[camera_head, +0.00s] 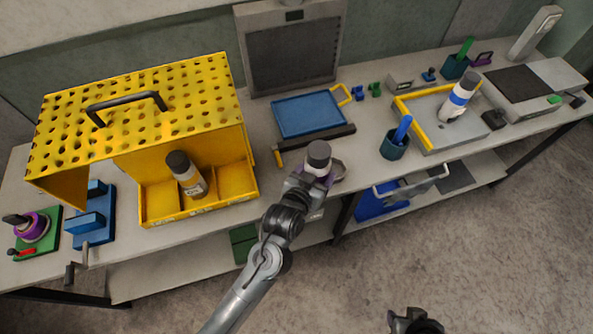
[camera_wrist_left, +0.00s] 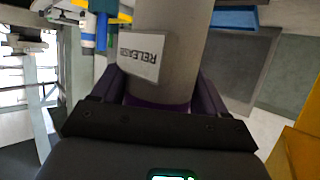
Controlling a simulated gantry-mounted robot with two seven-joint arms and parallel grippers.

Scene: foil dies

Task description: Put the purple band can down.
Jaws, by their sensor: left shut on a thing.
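The purple band can (camera_head: 318,158) has a dark grey cap and a pale body with a purple band. My left gripper (camera_head: 314,181) is shut around it near the bench's front edge. The can is upright or nearly so; whether its base touches anything is hidden. In the left wrist view the can (camera_wrist_left: 180,35) fills the middle between the fingers (camera_wrist_left: 160,95), with a white label reading "RELEASE" and purple low down. My right gripper (camera_head: 415,322) is at the bottom edge, away from the bench, partly cut off; its jaws are unclear.
A round grey dish (camera_head: 339,170) lies just beside the held can. A yellow perforated box (camera_head: 150,205) holds a yellow-banded can (camera_head: 187,175).

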